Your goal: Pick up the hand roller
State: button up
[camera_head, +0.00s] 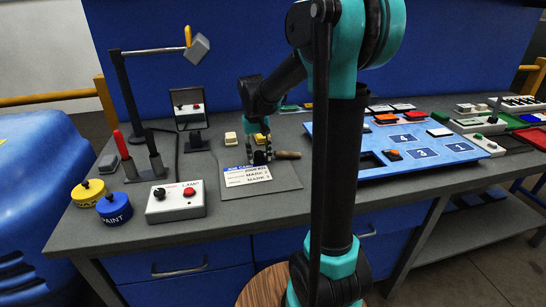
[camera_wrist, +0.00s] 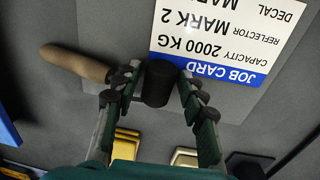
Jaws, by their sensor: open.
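The hand roller has a tan wooden handle (camera_head: 288,155) and a black roller head (camera_wrist: 158,84). It lies on the grey mat beside the job card (camera_head: 246,175), and its handle (camera_wrist: 75,63) points left in the wrist view. My gripper (camera_head: 258,152) is over it with the fingers pointing down. In the wrist view my open gripper (camera_wrist: 158,92) has one finger on each side of the black head. I cannot tell whether either finger touches it. In the head view the fingers partly hide the head.
Yellow blocks (camera_head: 231,139) lie just behind the mat. A lamp control box (camera_head: 176,201), paint pots (camera_head: 114,208) and a lamp stand (camera_head: 130,95) are to the left. A blue numbered board (camera_head: 460,148) is to the right. The grey bench (camera_head: 225,222) is clear in front.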

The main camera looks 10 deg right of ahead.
jog(key=shift+c, duration=0.5)
grip_shut()
